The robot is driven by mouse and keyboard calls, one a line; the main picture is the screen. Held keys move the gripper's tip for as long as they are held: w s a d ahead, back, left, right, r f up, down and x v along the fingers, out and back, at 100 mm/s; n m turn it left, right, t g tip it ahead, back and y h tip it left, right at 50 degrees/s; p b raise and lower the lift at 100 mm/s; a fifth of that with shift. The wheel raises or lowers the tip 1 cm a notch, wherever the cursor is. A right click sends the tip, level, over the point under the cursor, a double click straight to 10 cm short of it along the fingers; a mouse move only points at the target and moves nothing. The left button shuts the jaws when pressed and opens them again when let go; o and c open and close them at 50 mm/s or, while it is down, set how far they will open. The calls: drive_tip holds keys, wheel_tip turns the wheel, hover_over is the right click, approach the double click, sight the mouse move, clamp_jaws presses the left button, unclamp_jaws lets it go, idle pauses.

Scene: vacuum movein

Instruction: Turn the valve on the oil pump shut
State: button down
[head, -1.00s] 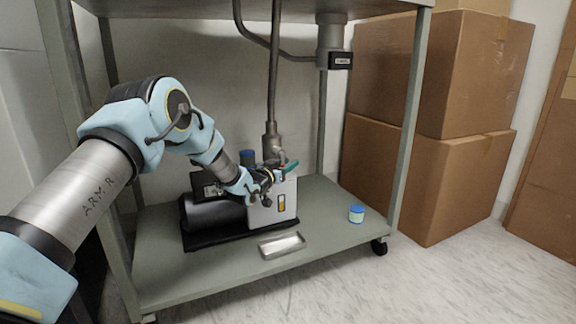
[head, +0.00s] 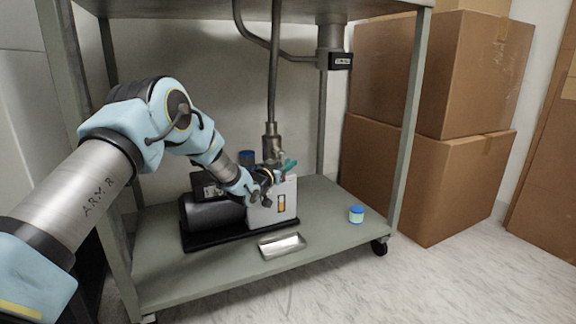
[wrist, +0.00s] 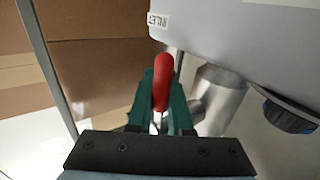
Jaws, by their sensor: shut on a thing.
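The oil pump (head: 262,215) sits on the lower shelf, with a pale front block, a sight window and a black motor at left. In the wrist view its grey body (wrist: 250,45) fills the upper right, beside a metal pipe fitting. The red valve handle (wrist: 163,80) stands between the teal fingers of my gripper (wrist: 162,100), which is shut on it. In the head view my gripper (head: 288,165) is at the top right of the pump, by the vertical pipe. The handle cannot be made out there.
A metal tray (head: 282,246) and a small blue-lidded jar (head: 356,214) stand on the cart shelf (head: 190,262). The cart's posts and upper shelf frame the space. A vertical pipe (head: 273,90) rises behind my gripper. Cardboard boxes (head: 430,180) stand at the right.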

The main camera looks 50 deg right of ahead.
drive_tip(key=shift+a+r+p, duration=0.1)
drive_tip(key=shift+p, duration=0.4)
drive_tip(key=shift+m+y+p, duration=0.3)
drive_tip(key=shift+p, duration=0.1)
drive_tip(key=y+p, duration=0.1)
drive_tip(key=p, duration=0.1)
drive_tip(key=a+m+y+p, duration=0.1)
drive_tip(key=p, duration=0.2)
drive_tip(key=m+y+p, duration=0.1)
drive_tip(key=y+p, duration=0.1)
drive_tip(key=shift+w+a+p, duration=0.3)
drive_tip(key=shift+w+p, duration=0.05)
drive_tip(key=shift+p, duration=0.05)
drive_tip(key=shift+w+a+r+m+t+y+p, duration=0.15)
drive_tip(key=shift+w+a+m+t+y+p, duration=0.4)
drive_tip(key=shift+y+p, duration=1.15)
drive_tip(key=shift+a+r+m+t+y+p, duration=0.25)
drive_tip(key=shift+a+m+y+p, duration=0.6)
drive_tip(key=shift+y+p, duration=0.8)
drive_tip(key=shift+w+a+r+m+t+y+p, duration=0.1)
drive_tip(key=shift+w+a+m+t+y+p, duration=0.4)
drive_tip(key=shift+y+p, duration=1.2)
drive_tip(key=shift+s+a+m+y, duration=0.1)
drive_tip(key=shift+s+m+y, duration=0.15)
drive_tip(key=shift+m, duration=0.05)
